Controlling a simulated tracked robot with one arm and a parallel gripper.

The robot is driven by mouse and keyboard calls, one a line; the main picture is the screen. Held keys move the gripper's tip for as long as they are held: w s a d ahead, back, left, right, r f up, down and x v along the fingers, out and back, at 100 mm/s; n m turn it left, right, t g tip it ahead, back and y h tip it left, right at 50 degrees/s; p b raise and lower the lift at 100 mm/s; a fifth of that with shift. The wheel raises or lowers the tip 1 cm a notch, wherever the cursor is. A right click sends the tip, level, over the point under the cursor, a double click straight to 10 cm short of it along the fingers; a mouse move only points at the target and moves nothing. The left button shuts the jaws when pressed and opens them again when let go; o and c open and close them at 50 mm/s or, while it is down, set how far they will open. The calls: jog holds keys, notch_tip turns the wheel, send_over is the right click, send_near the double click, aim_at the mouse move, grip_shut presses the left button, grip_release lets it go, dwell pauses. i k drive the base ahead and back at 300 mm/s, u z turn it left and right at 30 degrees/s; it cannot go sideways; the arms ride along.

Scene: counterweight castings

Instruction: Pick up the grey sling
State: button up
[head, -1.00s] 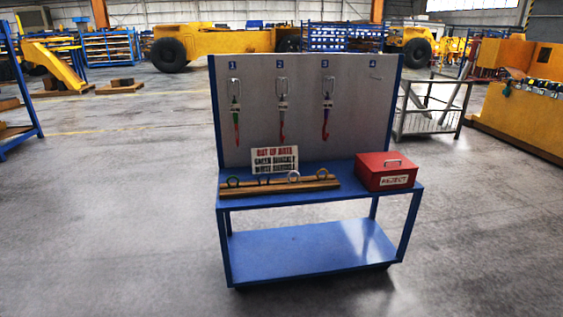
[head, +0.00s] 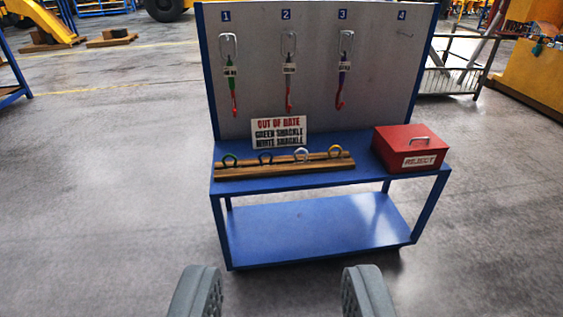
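Three slings hang from the grey back panel of a blue trolley in the head view. A green one (head: 230,77) hangs under number 1 and a purple one (head: 341,78) under number 3. The sling under number 2 (head: 289,76) looks greyish with a red hook at its lower end; its colour is hard to make out at this size. Each hangs by a metal ring and carries a pale tag. My gripper (head: 282,294) is open and empty at the bottom of the picture, in front of the trolley and apart from the slings.
The trolley top (head: 362,181) holds a wooden rack (head: 285,171) with several shackles, an "out of date" sign (head: 279,132) naming green and white shackles, and a red reject box (head: 410,148). Peg 4 (head: 405,35) is empty. A metal frame (head: 455,80) stands right.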

aim_at(289, 68)
jog(key=i, duration=3.45)
jog(key=z, duration=0.1)
